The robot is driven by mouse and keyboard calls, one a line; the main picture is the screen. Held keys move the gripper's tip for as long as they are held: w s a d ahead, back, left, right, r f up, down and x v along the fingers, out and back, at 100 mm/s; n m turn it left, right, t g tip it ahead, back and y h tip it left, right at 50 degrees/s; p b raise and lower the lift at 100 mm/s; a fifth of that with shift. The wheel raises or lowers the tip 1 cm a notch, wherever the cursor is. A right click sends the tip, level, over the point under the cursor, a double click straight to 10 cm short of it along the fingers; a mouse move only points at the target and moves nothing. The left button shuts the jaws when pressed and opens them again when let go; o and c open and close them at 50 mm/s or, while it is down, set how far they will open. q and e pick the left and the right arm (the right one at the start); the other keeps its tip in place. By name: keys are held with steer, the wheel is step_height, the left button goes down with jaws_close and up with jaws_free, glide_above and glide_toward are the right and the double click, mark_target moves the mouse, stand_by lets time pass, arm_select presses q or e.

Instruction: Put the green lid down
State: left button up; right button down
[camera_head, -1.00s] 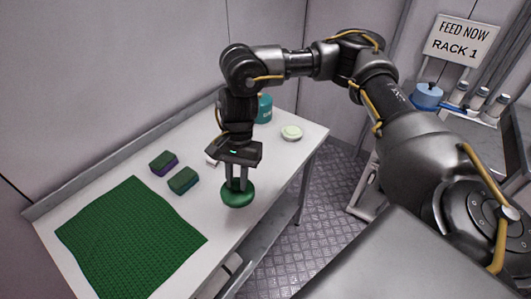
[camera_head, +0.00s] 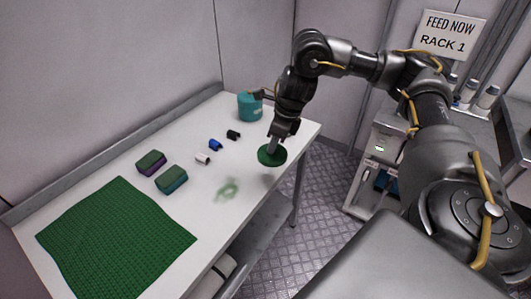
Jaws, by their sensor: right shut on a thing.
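The green lid (camera_head: 272,157) is a round dark green disc at the right end of the white table (camera_head: 205,205). My right gripper (camera_head: 273,146) points down at the lid and is shut on it. The arm hides part of the grip. I cannot tell whether the lid touches the tabletop or hangs just above it. My left gripper is not in view.
A green mat (camera_head: 115,240) covers the table's near left. Two sponges (camera_head: 151,162) (camera_head: 171,179), small white (camera_head: 203,159), blue (camera_head: 215,145) and black (camera_head: 233,135) items and a teal container (camera_head: 249,107) stand behind. A green smear (camera_head: 228,190) marks the tabletop.

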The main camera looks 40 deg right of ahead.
steer(key=w+d+f, duration=0.2)
steer(key=w, duration=0.1)
steer(key=w+d+f+b, duration=0.1)
steer(key=w+d+f, duration=0.1)
steer(key=w+f, duration=0.1)
steer(key=w+d+f+b, duration=0.1)
steer(key=w+f, duration=0.2)
steer(key=w, duration=0.1)
steer(key=shift+d+f, duration=0.15)
steer(key=shift+d, duration=0.25)
steer(key=shift+w+d+f, duration=0.2)
steer(key=shift+w+f, duration=0.15)
steer(key=shift+f, duration=0.05)
